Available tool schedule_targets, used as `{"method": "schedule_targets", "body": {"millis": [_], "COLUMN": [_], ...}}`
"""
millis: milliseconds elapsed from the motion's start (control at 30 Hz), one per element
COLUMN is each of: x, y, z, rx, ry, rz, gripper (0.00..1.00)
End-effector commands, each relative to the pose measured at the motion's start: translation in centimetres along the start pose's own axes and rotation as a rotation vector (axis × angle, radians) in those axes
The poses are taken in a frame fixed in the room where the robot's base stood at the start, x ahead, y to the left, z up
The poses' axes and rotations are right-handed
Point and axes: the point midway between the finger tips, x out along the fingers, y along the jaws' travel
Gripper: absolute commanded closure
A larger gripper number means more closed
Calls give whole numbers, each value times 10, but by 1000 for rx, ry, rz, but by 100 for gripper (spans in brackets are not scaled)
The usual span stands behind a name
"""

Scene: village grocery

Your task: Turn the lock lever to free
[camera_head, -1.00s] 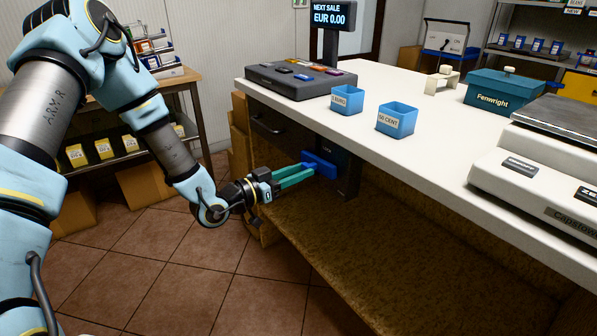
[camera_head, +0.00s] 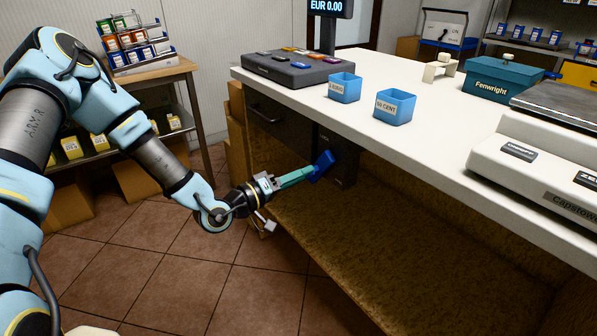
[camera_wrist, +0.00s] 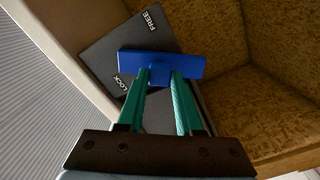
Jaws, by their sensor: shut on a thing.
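The blue lock lever (camera_head: 322,165) sits on a dark plate (camera_head: 345,165) under the counter, beside the drawer. In the head view its bar is tilted, right end higher. My gripper (camera_head: 311,171) reaches it from the left with green fingers. In the wrist view the lever (camera_wrist: 160,65) lies across the picture, and my gripper (camera_wrist: 160,75) is shut on its middle part. The plate (camera_wrist: 140,40) shows turned in that view, with FREE above the bar and LOCK below its left end. The fingertips partly hide the lever's middle.
The white counter top (camera_head: 420,140) overhangs the lever. A dark drawer (camera_head: 275,125) is to its left, and a brown lower shelf (camera_head: 400,240) lies below. Blue coin cups (camera_head: 394,107) stand on the counter.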

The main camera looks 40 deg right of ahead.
Motion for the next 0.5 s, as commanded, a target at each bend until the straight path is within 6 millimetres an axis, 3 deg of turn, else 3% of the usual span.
{"method": "schedule_targets", "body": {"millis": [500], "x": [-1], "y": [3], "z": [19], "rx": [-436], "ry": [2], "rz": [-1], "gripper": [100]}}
